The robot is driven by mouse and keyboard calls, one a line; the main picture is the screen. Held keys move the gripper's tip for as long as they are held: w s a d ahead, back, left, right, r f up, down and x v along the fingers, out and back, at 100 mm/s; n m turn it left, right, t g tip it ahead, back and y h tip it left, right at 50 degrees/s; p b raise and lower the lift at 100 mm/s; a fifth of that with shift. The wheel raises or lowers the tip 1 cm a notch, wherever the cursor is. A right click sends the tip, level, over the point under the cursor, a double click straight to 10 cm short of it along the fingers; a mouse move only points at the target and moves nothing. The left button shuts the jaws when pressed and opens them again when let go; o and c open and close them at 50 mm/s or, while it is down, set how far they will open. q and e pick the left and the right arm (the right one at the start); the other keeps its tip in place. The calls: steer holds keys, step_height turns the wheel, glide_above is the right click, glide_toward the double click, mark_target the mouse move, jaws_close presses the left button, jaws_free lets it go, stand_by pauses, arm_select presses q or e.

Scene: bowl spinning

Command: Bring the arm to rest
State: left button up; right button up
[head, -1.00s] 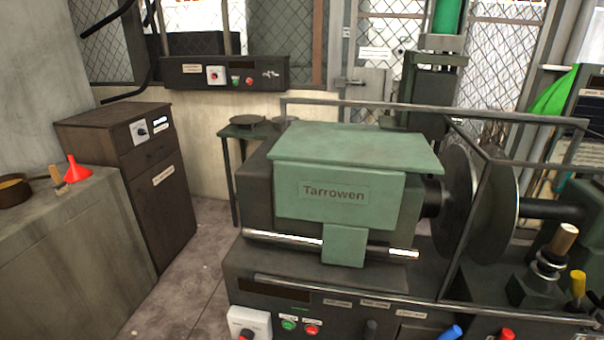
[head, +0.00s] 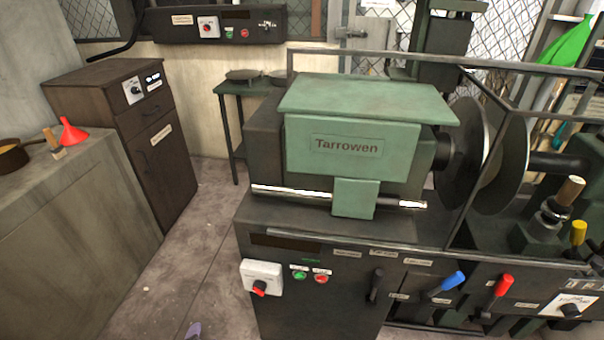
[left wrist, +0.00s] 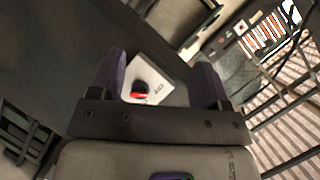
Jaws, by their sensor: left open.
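My left gripper (left wrist: 158,82) shows in the left wrist view with its two purple fingers apart and nothing held between them. Beyond the fingers is a white switch box (left wrist: 152,92) with a red and black knob (left wrist: 140,90). Its depth from the fingertips is hard to judge. In the head view, a small purple tip (head: 193,331) shows at the bottom edge, left of the lathe; it looks like part of my left gripper. The white switch box (head: 262,277) with its red knob is on the lathe's front. My right gripper is in neither view.
The green Tarrowen lathe (head: 350,150) fills the centre and right, with a metal guard rail (head: 400,57) and blue (head: 447,283) and red (head: 497,293) levers. A dark cabinet (head: 150,165) and a bench (head: 70,235) stand left. The floor (head: 200,230) between is clear.

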arm_select(q)
steer(key=s+d+r+n+g+h+p, duration=0.1)
steer(key=s+d+r+n+g+p, duration=0.15)
steer(key=s+r+p, duration=0.65)
steer(key=s+d+r+n+g+h+p, duration=0.1)
steer(key=s+r+n+g+p, duration=0.25)
steer(key=s+r, duration=0.6)
steer(key=s+d+r+n+g+p, duration=0.2)
steer(key=s+r+n+g+p, duration=0.3)
steer(key=s, duration=0.8)
step_height(320, 180, up, 37)
steer(key=m+t+p, duration=0.1)
steer(key=m+p, duration=0.1)
steer(key=p, duration=3.4)
steer(key=shift+w+r+p, duration=0.15)
steer(key=shift+r+p, duration=0.05)
steer(key=shift+p, duration=0.2)
steer(key=shift+d, duration=0.1)
steer(key=shift+c, duration=0.4)
